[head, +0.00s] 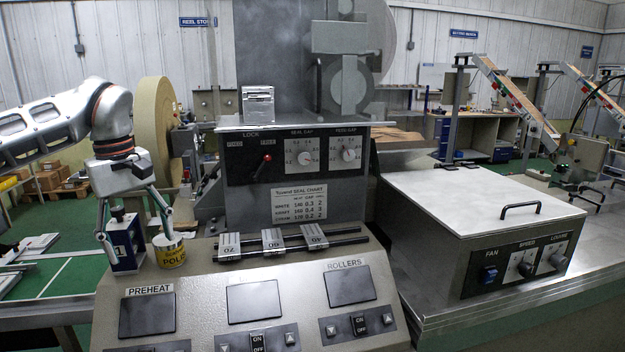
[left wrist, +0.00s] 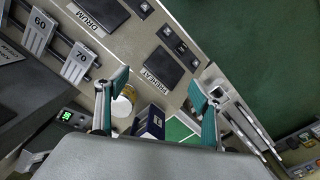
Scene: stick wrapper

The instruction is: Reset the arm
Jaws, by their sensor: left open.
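My left gripper (head: 136,232) hangs down on the left of the head view, at the left end of the sloped control panel (head: 255,268). Its two fingers are spread apart, and in the left wrist view the open gripper (left wrist: 159,82) shows with nothing clasped. A dark blue box (head: 126,250) stands below it, and the box (left wrist: 151,124) appears between the fingers in the wrist view. A yellow and white can (head: 171,252) stands just right of the box, close to one finger; the can (left wrist: 122,105) is partly hidden there. My right gripper is in neither view.
The wrapper machine (head: 300,205) with knobs and a red lever rises behind the panel. A metal-lidded box (head: 470,215) with a handle stands to the right. A large tan roll (head: 155,130) is behind my left arm. Sliding tabs (head: 273,239) sit on rails.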

